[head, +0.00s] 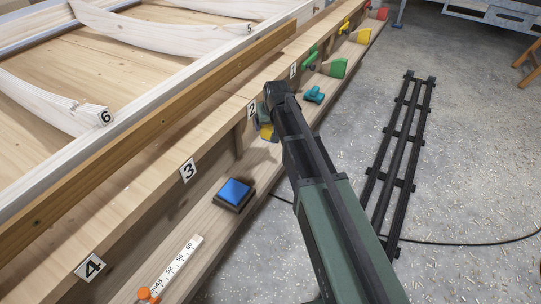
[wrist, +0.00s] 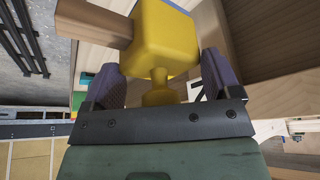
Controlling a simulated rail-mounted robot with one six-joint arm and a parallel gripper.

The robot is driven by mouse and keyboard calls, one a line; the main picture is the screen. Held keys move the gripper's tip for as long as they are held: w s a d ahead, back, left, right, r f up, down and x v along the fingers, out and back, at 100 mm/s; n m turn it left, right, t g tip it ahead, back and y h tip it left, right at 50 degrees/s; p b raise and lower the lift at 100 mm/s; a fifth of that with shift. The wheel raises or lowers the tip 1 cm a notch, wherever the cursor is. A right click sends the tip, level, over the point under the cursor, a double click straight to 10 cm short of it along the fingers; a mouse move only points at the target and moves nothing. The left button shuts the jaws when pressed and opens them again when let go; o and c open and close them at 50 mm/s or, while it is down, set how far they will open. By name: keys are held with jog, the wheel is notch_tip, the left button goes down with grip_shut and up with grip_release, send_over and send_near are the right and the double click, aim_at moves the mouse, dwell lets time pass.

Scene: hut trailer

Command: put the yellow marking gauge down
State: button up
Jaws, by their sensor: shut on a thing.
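The yellow marking gauge is a yellow block (wrist: 165,42) with a wooden stem that sticks out to the upper left in the wrist view. Its narrow yellow knob is between the two dark fingers of my gripper (wrist: 160,88), which is shut on it. In the head view, my gripper (head: 268,112) is over the long wooden ledge (head: 215,205), close to the label 2. There the gauge (head: 266,132) shows only as a small yellow patch below the gripper, mostly hidden by it. I cannot tell whether the gauge touches the ledge.
A blue-topped block (head: 235,192) and a white ruler (head: 180,265) with an orange end lie on the ledge nearer me. A teal piece (head: 314,95), a green wedge (head: 338,68) and a yellow wedge (head: 363,36) are farther along. A black rail (head: 405,150) lies on the floor.

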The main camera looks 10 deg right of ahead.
notch_tip(320, 180, down, 8)
jog(key=b, duration=0.5)
jog(key=shift+r, duration=0.35)
jog(key=shift+f, duration=0.15)
jog(key=o, duration=0.7)
